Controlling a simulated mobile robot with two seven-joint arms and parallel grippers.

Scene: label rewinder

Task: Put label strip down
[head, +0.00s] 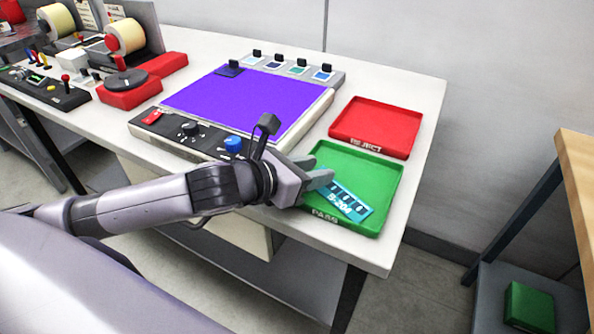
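The label strip (350,203) is a flat blue-teal piece with dark squares and the print "S-204". It lies slantwise at the front of the green PASS tray (378,170), and whether it rests fully flat cannot be told. My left gripper (318,171) is over the left side of that tray, just left of the strip. Its two grey fingers look spread apart, with nothing visible between them. The lower fingertip is close to the strip's upper left end; contact is unclear. My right gripper is not in view.
A red REJECT tray (378,125) lies behind the green one. A purple-topped panel (247,100) with knobs is to the left, and the label rewinder with rolls (125,37) is far left. The table's right edge is close to the trays.

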